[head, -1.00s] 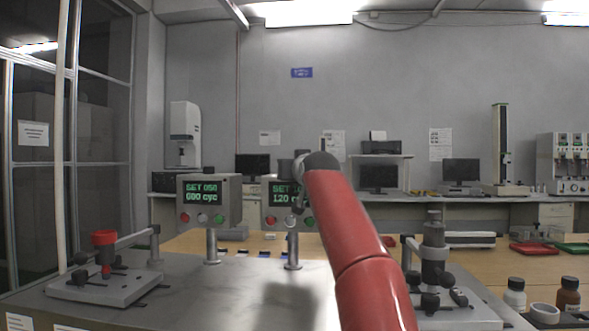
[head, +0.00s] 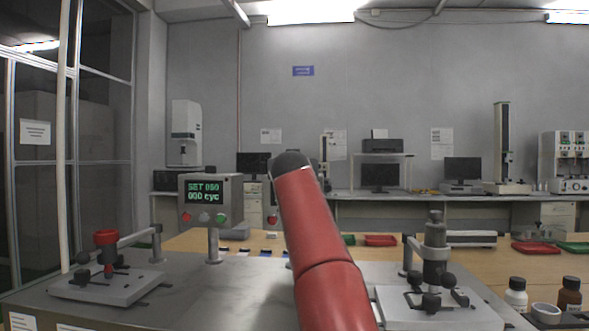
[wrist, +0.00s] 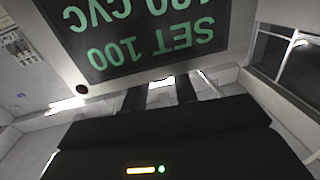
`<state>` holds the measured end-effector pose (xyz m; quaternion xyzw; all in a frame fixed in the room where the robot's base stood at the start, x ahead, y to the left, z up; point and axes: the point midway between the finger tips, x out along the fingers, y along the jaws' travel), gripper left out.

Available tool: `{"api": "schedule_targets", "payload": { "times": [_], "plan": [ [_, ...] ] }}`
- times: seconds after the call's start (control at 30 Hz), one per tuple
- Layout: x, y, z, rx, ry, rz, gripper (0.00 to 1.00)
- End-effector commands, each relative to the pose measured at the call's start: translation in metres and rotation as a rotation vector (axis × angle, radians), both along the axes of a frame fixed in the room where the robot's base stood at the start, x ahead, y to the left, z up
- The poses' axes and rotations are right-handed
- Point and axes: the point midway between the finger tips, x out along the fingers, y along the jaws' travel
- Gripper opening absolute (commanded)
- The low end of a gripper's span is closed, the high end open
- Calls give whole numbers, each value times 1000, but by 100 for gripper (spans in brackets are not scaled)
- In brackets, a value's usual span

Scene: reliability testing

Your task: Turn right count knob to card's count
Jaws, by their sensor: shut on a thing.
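The right counter box (wrist: 235,40) fills the top of the wrist view, upside down. Its green screen (wrist: 150,35) reads SET 100, with a cut-off line that looks like 100 cyc. In the head view my red arm hides most of this box, leaving its red button (head: 272,219) showing. My gripper (wrist: 160,92) reaches the box's top edge in the wrist view and is shut. The right count knob between its fingers is hidden. The left counter box (head: 210,201) shows SET 050 and 000 cyc. I cannot make out a readable count card.
A left test rig (head: 106,275) with a red top stands on the grey bench (head: 225,290). A right rig (head: 434,280) stands right of my arm, near two bottles (head: 516,294). Red trays (head: 534,248) lie on the wooden table behind.

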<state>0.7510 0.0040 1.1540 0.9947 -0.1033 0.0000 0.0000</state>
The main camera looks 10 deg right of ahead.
Motion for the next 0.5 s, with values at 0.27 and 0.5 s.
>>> {"api": "schedule_targets", "payload": {
  "times": [0.27, 0.5],
  "plan": [
    [0, 0, -1, 0, 1, 1, 38],
    [0, 0, 0, 0, 0, 2, 50]
  ]
}}
